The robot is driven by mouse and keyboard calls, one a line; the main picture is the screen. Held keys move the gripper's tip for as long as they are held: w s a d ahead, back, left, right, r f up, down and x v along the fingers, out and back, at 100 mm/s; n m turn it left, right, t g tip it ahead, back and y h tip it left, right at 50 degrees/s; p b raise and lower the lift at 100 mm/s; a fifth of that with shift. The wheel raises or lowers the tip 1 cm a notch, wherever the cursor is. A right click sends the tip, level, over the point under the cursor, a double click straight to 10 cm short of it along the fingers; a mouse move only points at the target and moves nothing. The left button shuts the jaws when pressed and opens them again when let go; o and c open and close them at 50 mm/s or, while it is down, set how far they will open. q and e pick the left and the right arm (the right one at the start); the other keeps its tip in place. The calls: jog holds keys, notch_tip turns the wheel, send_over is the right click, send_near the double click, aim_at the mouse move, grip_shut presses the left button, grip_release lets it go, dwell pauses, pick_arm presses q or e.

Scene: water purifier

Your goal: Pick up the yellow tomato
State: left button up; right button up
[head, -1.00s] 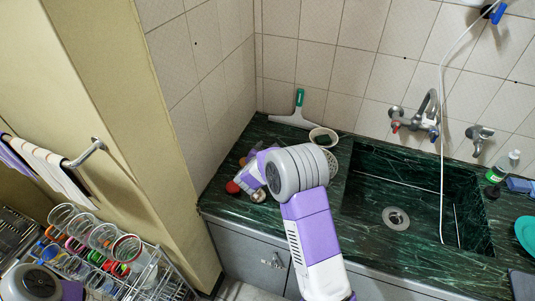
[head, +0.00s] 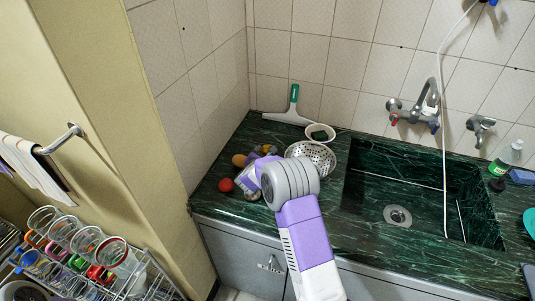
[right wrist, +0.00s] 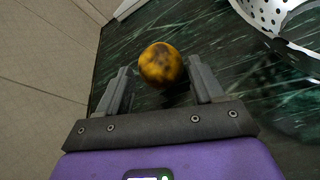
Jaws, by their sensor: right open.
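The yellow tomato (right wrist: 160,65), round with dark brown mottling, rests on the green marble counter in the right wrist view. My right gripper (right wrist: 158,75) is open, with one finger on each side of the tomato's near part. The tomato lies at or slightly beyond the fingertips, and I cannot tell whether they touch it. In the head view my right wrist hides part of this corner; a yellowish patch (head: 268,149) shows just beyond it, probably the tomato with the fingers. My left gripper is out of view.
A red round item (head: 226,185) and an orange-brown item (head: 239,160) lie left of my right wrist. A perforated metal colander (head: 311,155) stands close on the right, with a bowl (head: 320,134) and squeegee (head: 293,110) behind. The sink (head: 400,190) is right; tiled walls bound the corner.

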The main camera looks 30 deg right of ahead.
jog(key=shift+x, duration=1.25)
jog(key=shift+c, duration=0.5)
jog(key=c, duration=0.7)
